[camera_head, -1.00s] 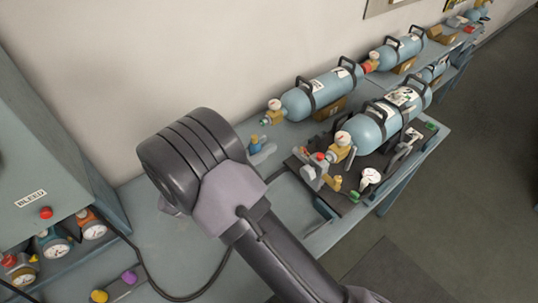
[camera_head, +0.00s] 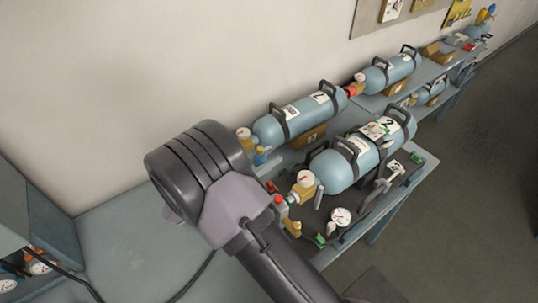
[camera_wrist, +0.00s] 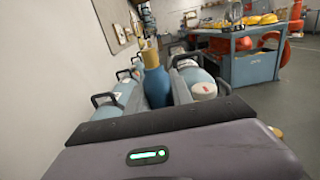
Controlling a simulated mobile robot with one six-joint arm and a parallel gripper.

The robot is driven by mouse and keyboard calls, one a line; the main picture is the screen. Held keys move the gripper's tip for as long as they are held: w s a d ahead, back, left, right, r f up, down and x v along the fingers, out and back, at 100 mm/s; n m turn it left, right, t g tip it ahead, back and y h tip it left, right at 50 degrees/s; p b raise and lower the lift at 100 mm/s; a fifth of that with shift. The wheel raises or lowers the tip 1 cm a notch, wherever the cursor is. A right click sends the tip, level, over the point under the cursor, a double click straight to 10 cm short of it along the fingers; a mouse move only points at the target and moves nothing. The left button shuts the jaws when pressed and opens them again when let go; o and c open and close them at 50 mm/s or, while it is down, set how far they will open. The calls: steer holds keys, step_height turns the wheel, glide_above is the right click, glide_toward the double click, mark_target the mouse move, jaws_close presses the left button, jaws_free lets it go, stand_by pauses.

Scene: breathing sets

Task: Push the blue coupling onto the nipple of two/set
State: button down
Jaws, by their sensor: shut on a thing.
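My gripper (camera_wrist: 158,118) is shut on the blue coupling (camera_wrist: 157,86), which stands out ahead of it with a brass-coloured end. In the head view a small blue part, seemingly the coupling (camera_head: 261,157), shows just past my wrist, whose bulk hides the fingers. The front set (camera_head: 340,170) is a light blue cylinder with black handles and a label that reads 2. Its near end has a brass valve with a gauge (camera_head: 305,180) and red-tipped fittings. I cannot make out the nipple. The coupling appears apart from this set.
A second cylinder (camera_head: 270,128) lies behind, near the wall, with a brass valve close to my wrist. A round gauge (camera_head: 341,216) and green parts sit on the dark board. Bare bench (camera_head: 120,235) lies at left.

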step_height(320, 180, down, 6)
steer(key=b, duration=0.3)
steer(key=shift+r, duration=0.1)
steer(key=shift+r+p, duration=0.1)
steer(key=shift+p, duration=0.35)
stand_by(1.3)
steer(key=shift+f+b, duration=0.85)
steer(key=shift+f, duration=0.7)
steer(key=shift+r, duration=0.2)
step_height(320, 180, up, 2)
steer(key=shift+p, duration=1.05)
steer(key=shift+p, duration=0.4)
stand_by(0.4)
steer(key=shift+f+b, duration=0.8)
steer(key=shift+f, duration=0.4)
